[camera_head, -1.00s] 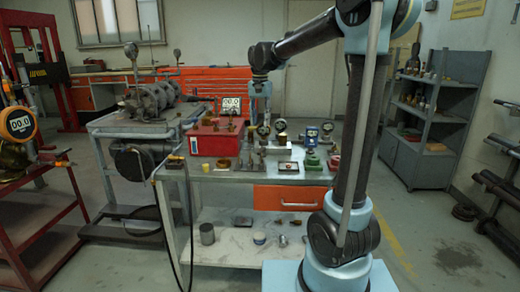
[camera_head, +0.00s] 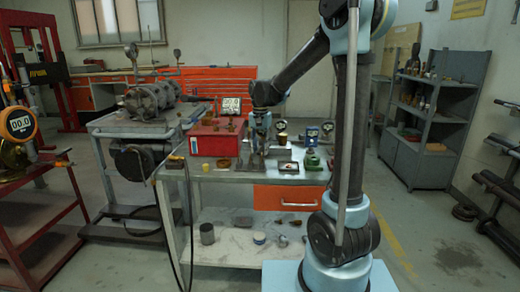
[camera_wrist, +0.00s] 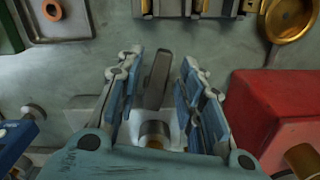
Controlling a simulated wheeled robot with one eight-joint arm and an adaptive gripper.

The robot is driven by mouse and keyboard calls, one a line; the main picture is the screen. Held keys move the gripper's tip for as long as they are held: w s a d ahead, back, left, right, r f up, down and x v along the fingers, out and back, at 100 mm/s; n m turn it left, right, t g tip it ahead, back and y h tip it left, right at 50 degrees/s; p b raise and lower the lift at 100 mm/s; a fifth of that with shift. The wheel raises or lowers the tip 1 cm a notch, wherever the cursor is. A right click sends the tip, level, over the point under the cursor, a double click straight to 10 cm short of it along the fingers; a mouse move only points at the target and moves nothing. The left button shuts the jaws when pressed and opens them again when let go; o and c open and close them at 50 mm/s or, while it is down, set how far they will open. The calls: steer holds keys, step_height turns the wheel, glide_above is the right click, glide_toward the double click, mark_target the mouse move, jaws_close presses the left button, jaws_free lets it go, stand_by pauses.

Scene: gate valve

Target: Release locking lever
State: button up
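My gripper (camera_wrist: 160,95) points down at the bench in the wrist view. Its two blue-grey fingers are open, one on each side of a narrow grey metal lever (camera_wrist: 157,78). The lever stands between the fingers with a gap on both sides. A round metal post with a brass-coloured centre (camera_wrist: 153,130) shows nearer the palm, on a pale base. In the head view my gripper (camera_head: 258,145) is low over the middle of the bench, at a small grey metal fixture (camera_head: 252,163). The lever is too small to tell apart there.
A red box (camera_head: 216,140) stands left of my gripper, and its side shows at right in the wrist view (camera_wrist: 265,105). A grey tray (camera_wrist: 62,25), a brass dish (camera_wrist: 291,18) and a blue part (camera_wrist: 15,138) lie around. Gauges and a green part (camera_head: 312,160) stand right on the bench (camera_head: 225,175).

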jaws_close()
steer(key=shift+s+d+n, duration=0.1)
steer(key=shift+d+n, duration=0.2)
steer(key=shift+n, duration=0.45)
steer(key=shift+d+n, duration=0.25)
steer(key=shift+n, duration=0.5)
jaws_free()
